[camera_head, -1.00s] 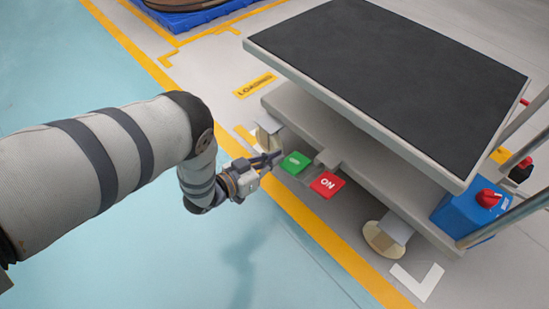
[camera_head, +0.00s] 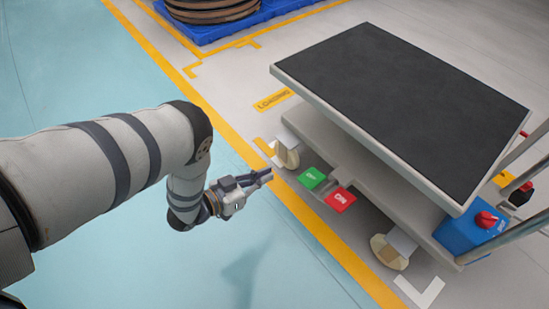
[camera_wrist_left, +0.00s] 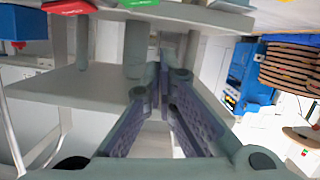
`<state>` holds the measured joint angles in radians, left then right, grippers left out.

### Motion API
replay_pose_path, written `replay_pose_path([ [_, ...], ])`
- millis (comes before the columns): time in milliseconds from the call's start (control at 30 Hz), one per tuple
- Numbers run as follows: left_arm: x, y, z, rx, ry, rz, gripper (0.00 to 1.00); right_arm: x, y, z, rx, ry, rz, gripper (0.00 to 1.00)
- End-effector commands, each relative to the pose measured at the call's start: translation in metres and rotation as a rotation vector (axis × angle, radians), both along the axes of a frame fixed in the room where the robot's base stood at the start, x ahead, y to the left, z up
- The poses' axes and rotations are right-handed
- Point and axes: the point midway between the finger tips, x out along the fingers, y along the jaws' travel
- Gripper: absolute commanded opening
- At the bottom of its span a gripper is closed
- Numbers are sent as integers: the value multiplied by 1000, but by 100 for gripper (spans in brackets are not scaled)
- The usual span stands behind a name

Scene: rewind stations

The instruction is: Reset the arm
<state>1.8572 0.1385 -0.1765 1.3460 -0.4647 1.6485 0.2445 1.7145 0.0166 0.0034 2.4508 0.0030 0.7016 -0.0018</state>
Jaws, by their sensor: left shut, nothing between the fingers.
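My left arm comes in from the left in the head view. Its gripper (camera_head: 264,177) is shut and empty, held in the air over the yellow floor line, to the left of the trolley's pedals. The green pedal (camera_head: 312,178) and the red ON pedal (camera_head: 340,199) stick out low at the trolley's near side, apart from the fingers. In the left wrist view the gripper fingers (camera_wrist_left: 163,90) close together at their tips, and the red pedal (camera_wrist_left: 70,5) and green pedal (camera_wrist_left: 138,3) show at the top edge. My right gripper is not in view.
The trolley (camera_head: 290,82) has a dark flat top, casters (camera_head: 390,251) and a blue box with a red knob (camera_head: 486,220). A blue pallet (camera_head: 225,30) with a round coil (camera_head: 212,10) stands at the back. The blue-green floor (camera_head: 60,85) at left is clear.

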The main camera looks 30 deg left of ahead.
Motion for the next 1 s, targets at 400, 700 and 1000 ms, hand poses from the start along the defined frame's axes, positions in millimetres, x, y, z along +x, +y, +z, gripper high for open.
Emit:
replay_pose_path([
  [400, -3, 1, 0, -1, 1, 0, 0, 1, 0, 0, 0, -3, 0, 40],
  [700, -96, 5, -68, 84, 375, 106, 0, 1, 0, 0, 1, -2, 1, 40],
  [1000, -389, -6, -88, 289, 1292, 175, 0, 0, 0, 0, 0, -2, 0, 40],
])
